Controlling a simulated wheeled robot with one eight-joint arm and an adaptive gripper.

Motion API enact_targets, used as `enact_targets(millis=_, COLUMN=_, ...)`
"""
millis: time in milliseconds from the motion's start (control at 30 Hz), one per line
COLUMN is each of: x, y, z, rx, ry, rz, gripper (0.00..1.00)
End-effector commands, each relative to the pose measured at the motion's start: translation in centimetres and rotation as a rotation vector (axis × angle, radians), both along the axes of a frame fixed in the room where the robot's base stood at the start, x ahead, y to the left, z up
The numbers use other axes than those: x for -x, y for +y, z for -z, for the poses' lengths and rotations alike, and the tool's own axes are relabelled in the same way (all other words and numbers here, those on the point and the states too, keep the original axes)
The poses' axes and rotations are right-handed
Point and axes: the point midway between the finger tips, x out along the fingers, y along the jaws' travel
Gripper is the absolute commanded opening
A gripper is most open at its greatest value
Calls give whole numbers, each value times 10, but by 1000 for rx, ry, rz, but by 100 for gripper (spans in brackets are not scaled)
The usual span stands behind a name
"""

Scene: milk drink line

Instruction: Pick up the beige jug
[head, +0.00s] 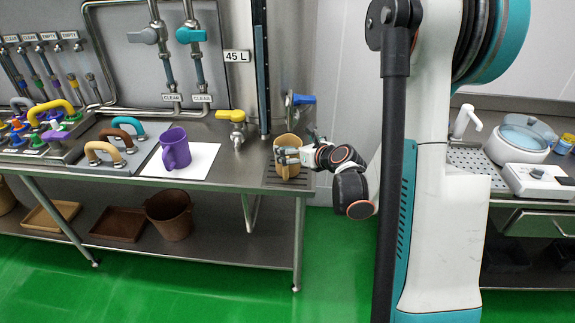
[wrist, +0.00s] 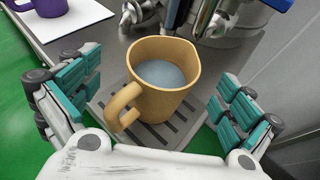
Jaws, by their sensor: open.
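The beige jug (wrist: 165,84) stands upright on a slotted drip grate at the right end of the counter, under a tap. It holds a pale bluish liquid. Its handle points toward the lower left in the wrist view. In the head view the jug (head: 287,150) is partly covered by my gripper (head: 293,157). In the wrist view my gripper (wrist: 157,102) is open, with one teal-padded finger on each side of the jug. Gaps show between both fingers and the jug's walls.
A purple jug (head: 175,148) stands on a white sheet (head: 205,160) to the left. Metal taps hang just behind the beige jug in the wrist view (wrist: 212,18). A brown bucket (head: 170,216) stands on the lower shelf.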

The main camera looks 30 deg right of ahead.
Motion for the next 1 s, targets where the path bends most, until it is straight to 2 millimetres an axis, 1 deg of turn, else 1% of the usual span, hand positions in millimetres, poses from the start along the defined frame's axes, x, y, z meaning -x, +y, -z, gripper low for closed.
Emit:
enact_targets(millis=167, x=-22, y=-5, z=15, rx=0, ry=0, rz=-1, gripper=99)
enact_targets(millis=300, x=-38, y=-3, z=20, rx=-1, ry=0, rz=-2, gripper=99)
enact_targets(millis=533, x=-40, y=-3, z=19, rx=-1, ry=0, rz=0, gripper=99)
enact_targets(millis=567, x=-40, y=-3, z=19, rx=-1, ry=0, rz=-1, gripper=97)
enact_targets(millis=600, x=-40, y=-3, z=19, rx=-1, ry=0, rz=-1, gripper=88)
enact_targets(millis=667, x=-40, y=-3, z=19, rx=-1, ry=0, rz=-1, gripper=74)
enact_targets(millis=700, x=-40, y=-3, z=19, rx=-1, ry=0, rz=-1, gripper=65)
enact_targets(millis=767, x=-40, y=-3, z=19, rx=-1, ry=0, rz=-1, gripper=52)
enact_targets(millis=800, x=-40, y=-3, z=19, rx=-1, ry=0, rz=-1, gripper=42)
enact_targets(millis=867, x=-40, y=-3, z=19, rx=-1, ry=0, rz=-1, gripper=29)
enact_targets(millis=900, x=-40, y=-3, z=19, rx=-1, ry=0, rz=-1, gripper=20)
enact_targets(millis=933, x=-40, y=-3, z=19, rx=-1, ry=0, rz=-1, gripper=13)
enact_targets(millis=967, x=-40, y=-3, z=19, rx=-2, ry=-1, rz=0, gripper=8)
enact_targets(millis=1000, x=-40, y=-3, z=19, rx=-2, ry=-1, rz=0, gripper=8)
